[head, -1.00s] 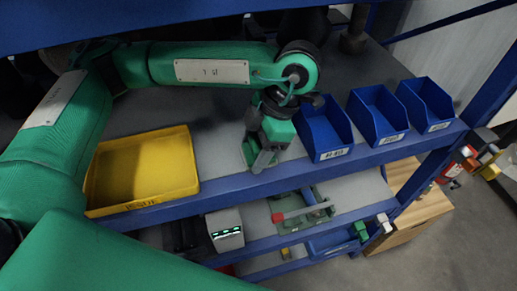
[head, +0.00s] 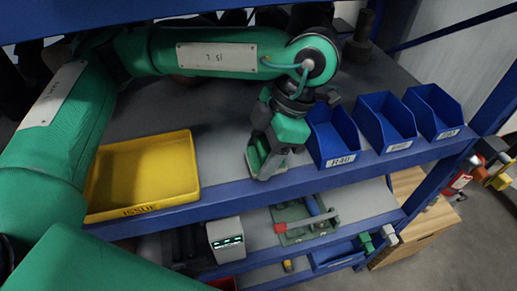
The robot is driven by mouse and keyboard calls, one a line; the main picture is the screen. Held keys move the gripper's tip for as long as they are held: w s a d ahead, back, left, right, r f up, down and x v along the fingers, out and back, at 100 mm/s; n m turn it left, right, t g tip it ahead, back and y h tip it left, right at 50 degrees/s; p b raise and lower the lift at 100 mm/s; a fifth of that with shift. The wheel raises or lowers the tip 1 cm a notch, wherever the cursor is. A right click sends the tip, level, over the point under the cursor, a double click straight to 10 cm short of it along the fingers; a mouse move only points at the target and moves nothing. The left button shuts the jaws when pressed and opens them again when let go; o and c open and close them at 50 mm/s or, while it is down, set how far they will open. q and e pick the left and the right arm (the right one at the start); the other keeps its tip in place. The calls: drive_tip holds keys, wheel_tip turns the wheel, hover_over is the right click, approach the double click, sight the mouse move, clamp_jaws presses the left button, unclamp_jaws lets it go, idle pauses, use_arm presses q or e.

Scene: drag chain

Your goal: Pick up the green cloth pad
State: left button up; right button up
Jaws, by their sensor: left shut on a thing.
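My left gripper (head: 262,166) reaches down to the grey upper shelf, just left of the leftmost blue bin. It is shut on a small green piece (head: 258,148) that shows between its fingers, which looks like the green cloth pad. The fingers hide most of it, and I cannot tell whether it is clear of the shelf. My right gripper is not in view.
A yellow tray (head: 190,185) stands on the upper shelf (head: 222,135) to the left. Several blue bins (head: 340,160) stand to the right. A blue rail (head: 225,198) runs along the front. A lower shelf holds a grey box with a display (head: 226,238) and a green fixture (head: 297,222).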

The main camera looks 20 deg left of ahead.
use_arm(q)
drive_tip(key=s+d+b, duration=0.4)
drive_tip(key=s+d, duration=0.4)
drive_tip(key=s, duration=0.4)
drive_tip(key=shift+s+d, duration=0.4)
